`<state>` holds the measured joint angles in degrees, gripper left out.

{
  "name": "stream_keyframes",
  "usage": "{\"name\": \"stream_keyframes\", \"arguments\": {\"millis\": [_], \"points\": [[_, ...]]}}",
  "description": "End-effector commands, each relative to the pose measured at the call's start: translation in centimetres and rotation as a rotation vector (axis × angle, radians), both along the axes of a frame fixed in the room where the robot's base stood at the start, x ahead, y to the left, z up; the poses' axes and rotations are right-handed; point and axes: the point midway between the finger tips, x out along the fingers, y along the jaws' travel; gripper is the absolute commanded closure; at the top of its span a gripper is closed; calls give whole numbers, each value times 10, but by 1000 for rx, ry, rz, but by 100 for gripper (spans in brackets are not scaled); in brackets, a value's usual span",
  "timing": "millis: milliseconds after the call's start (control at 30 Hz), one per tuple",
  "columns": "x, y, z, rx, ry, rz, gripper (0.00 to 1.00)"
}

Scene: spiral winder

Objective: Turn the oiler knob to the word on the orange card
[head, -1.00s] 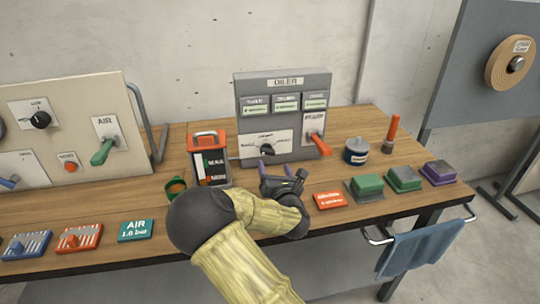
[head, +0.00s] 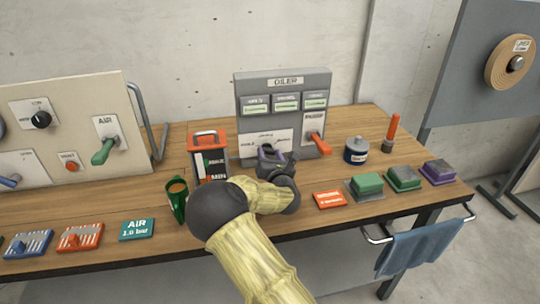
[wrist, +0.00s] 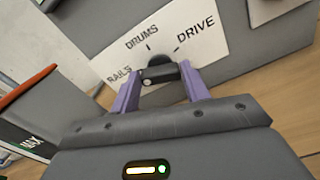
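The grey oiler box (head: 285,88) stands at the back of the bench. Its white dial plate shows RAILS, DRUMS and DRIVE in the wrist view (wrist: 205,38). The black knob (wrist: 160,72) lies between my gripper's two purple fingertips (wrist: 161,76), which are apart on either side of it. I cannot tell whether they touch it. In the head view my gripper (head: 270,152) is in front of the dial and hides the knob. The orange card (head: 330,199) lies flat on the bench, right of my arm; its writing is too small to read.
An orange lever (head: 319,144) sticks out right of the dial. A red-topped canister (head: 208,155) stands close left of my gripper, with a green cup (head: 177,202) in front. A blue-grey pot (head: 356,151) and several coloured blocks stand to the right.

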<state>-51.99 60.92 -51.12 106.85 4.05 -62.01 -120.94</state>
Motion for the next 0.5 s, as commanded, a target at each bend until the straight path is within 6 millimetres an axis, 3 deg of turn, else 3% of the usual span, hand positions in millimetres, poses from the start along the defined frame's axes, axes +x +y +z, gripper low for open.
{"name": "stream_keyframes", "arguments": {"millis": [33,100,500], "points": [[0,0,0,0,0,0,64],[0,0,0,0,0,0,78],[0,0,0,43,11,0,77]]}}
